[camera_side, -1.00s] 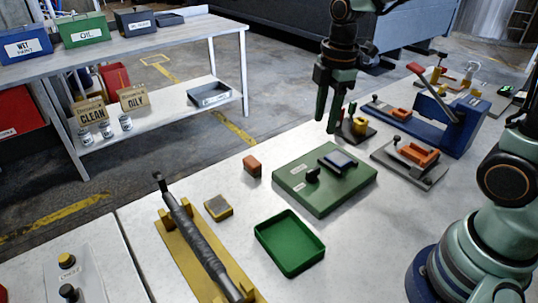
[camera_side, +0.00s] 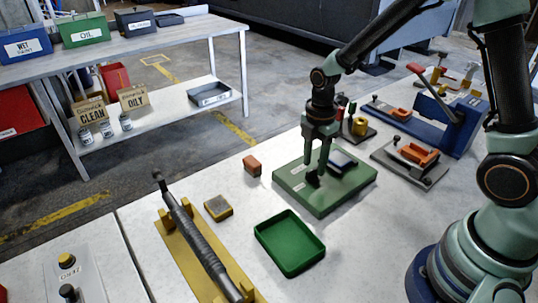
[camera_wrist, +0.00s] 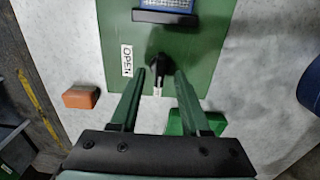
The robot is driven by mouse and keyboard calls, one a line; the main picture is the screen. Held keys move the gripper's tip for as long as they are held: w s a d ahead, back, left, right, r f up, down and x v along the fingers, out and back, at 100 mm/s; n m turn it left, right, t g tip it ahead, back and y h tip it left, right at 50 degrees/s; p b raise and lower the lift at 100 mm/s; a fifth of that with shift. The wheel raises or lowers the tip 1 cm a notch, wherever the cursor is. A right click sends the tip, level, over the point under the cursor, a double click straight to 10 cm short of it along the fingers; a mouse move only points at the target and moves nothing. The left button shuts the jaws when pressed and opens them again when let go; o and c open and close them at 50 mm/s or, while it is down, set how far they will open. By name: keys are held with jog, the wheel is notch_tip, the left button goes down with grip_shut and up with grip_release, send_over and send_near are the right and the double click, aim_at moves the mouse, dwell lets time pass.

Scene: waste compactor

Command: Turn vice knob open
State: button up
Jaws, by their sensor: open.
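The vice sits on a green base plate (camera_side: 345,200), which also fills the top of the wrist view (camera_wrist: 200,70). Its knob (camera_side: 314,181) is small and black, at the front of the vice. In the wrist view the knob (camera_wrist: 160,67) shows just at and beyond my fingertips, roughly centred between them. A white OPEN label (camera_wrist: 127,61) lies left of it. The vice body holds a blue block (camera_wrist: 168,5). My gripper (camera_side: 316,170) is open, pointing down over the knob; its fingers (camera_wrist: 160,76) stand apart. Whether they touch the knob I cannot tell.
An empty green tray (camera_side: 290,243) lies in front of the plate. A blue lever press (camera_side: 450,120) stands at right.

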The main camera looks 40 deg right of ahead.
jog(key=shift+f, duration=0.7)
grip_shut()
